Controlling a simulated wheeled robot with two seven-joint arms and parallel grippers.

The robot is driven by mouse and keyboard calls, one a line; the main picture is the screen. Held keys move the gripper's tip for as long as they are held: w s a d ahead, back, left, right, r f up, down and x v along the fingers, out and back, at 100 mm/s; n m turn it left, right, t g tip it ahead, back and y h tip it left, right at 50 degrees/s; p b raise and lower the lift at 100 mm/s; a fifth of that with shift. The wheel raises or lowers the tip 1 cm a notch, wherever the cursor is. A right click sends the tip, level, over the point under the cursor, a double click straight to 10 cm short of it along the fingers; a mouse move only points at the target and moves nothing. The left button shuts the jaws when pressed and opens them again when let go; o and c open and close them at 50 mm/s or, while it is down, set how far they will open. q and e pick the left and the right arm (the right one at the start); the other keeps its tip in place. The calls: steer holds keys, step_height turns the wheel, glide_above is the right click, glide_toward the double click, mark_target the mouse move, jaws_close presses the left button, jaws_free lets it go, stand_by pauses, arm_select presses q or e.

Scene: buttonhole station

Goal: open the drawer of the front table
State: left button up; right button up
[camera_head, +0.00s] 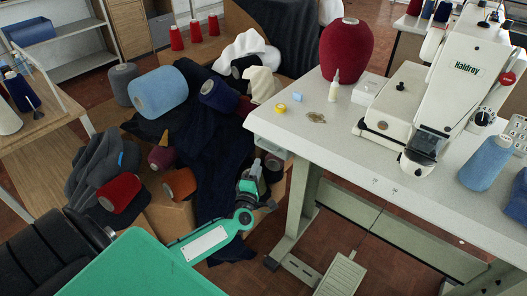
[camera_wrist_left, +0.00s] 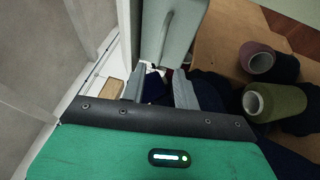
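The front table (camera_head: 340,135) is the white-topped sewing table. In the head view, a small grey drawer (camera_head: 268,146) shows under its left end, partly hidden by the tabletop. In the left wrist view, its pale grey-green front (camera_wrist_left: 188,32) fills the top middle, with a curved bar handle (camera_wrist_left: 167,38) on it. I cannot tell whether the drawer is fully shut. My left gripper (camera_head: 253,172) is just below the drawer in the head view. In the wrist view its two fingers (camera_wrist_left: 159,80) are apart and empty, short of the handle. My right gripper is not in view.
A sewing machine (camera_head: 455,75) and a red cone (camera_head: 346,50) stand on the table. Boxes with dark cloth (camera_head: 205,165) and several thread cones lie left of my left gripper. A pedal (camera_head: 341,275) sits below the table. An olive cone (camera_wrist_left: 275,102) is at the right in the wrist view.

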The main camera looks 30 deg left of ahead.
arm_select(q)
steer(key=x, duration=0.8)
steer(key=shift+w, duration=0.2)
steer(key=shift+a, duration=0.1)
jaws_close()
